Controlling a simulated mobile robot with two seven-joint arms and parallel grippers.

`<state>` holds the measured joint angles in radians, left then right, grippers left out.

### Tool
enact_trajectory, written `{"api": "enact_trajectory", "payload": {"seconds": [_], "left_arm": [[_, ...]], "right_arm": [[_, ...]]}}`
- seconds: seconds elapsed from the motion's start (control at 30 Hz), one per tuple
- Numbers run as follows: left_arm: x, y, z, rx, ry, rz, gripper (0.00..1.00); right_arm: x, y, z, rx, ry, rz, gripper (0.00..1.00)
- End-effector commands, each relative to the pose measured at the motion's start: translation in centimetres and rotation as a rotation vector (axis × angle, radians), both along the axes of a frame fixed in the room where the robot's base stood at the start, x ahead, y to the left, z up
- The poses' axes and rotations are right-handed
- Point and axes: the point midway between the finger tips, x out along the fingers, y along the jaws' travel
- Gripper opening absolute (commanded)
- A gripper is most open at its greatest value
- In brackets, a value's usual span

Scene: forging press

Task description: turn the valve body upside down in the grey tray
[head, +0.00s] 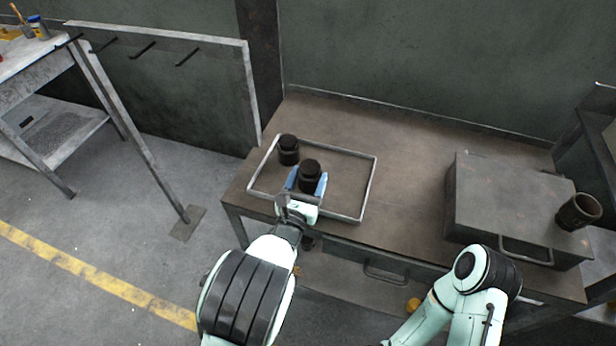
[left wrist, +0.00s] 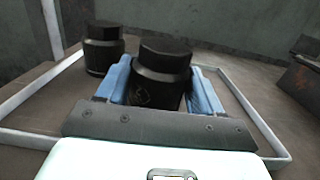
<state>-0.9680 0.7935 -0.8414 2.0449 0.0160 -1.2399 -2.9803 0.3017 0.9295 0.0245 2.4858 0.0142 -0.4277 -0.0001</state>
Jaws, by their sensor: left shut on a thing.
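Two dark valve bodies are in the grey tray (head: 369,188) on the bench. One valve body (head: 309,176) is between the blue fingers of my left gripper (head: 307,183), which is shut on it near the tray's front. It looks upright, with its narrower cap on top, and tilts slightly in the left wrist view (left wrist: 160,78). Whether it touches the tray floor is hidden by the gripper. The other valve body (head: 288,150) stands upright at the tray's back left, and shows behind the fingers in the left wrist view (left wrist: 103,50). My right gripper is out of view.
A large grey metal box (head: 505,200) with a handle stands on the bench at right, with a dark open cup (head: 578,212) on it. The bench top (head: 410,170) between tray and box is clear. A hook rack (head: 160,50) stands at left.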

Motion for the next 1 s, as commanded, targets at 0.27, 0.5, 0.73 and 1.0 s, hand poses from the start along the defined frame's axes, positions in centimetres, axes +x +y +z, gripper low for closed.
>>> {"api": "enact_trajectory", "payload": {"seconds": [0.27,0.5,0.73,1.0], "left_arm": [[0.0,0.0,0.1,-0.001,-0.005,0.0,0.69],[0.0,0.0,0.1,-0.001,-0.003,0.0,0.96],[-0.5,0.1,-0.1,0.001,0.002,-0.001,0.96],[-5.3,1.6,-0.4,0.0,0.002,0.0,0.96]], "right_arm": [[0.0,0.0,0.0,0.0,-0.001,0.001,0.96],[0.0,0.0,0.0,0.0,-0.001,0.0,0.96],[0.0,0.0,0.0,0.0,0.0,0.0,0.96],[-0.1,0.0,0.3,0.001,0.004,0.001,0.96]]}}
